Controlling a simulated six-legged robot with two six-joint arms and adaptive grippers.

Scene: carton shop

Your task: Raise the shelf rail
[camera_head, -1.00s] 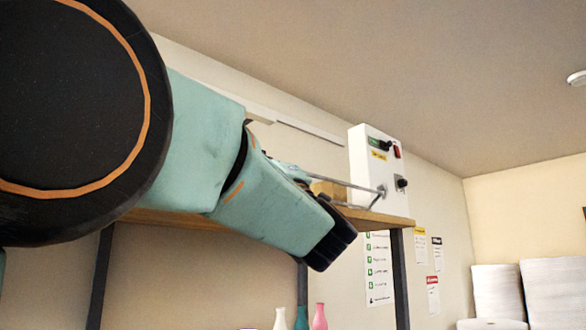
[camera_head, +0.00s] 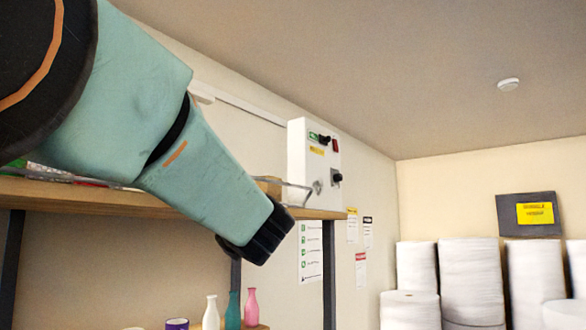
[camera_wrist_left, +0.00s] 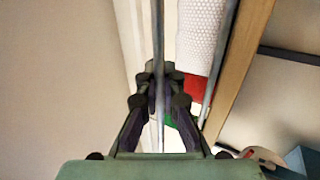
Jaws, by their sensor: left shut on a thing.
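The shelf rail is a thin grey metal rod along the front of a wooden shelf. In the head view its right end (camera_head: 299,185) shows above the shelf board, beside my arm, which hides its middle. In the left wrist view the rail (camera_wrist_left: 157,25) runs upright in the picture, between the fingers. My left gripper (camera_wrist_left: 160,80) is shut on the rail there. In the head view my forearm hides the fingers. A second thin rod (camera_wrist_left: 221,55) shows to the right in the wrist view. My right gripper is not in view.
The wooden shelf (camera_head: 110,200) carries a white control box (camera_head: 312,155) with knobs at its right end. A white bumpy package (camera_wrist_left: 199,35) lies close to the gripper. Coloured bottles (camera_head: 233,310) stand below. White rolls (camera_head: 470,280) stand at the right.

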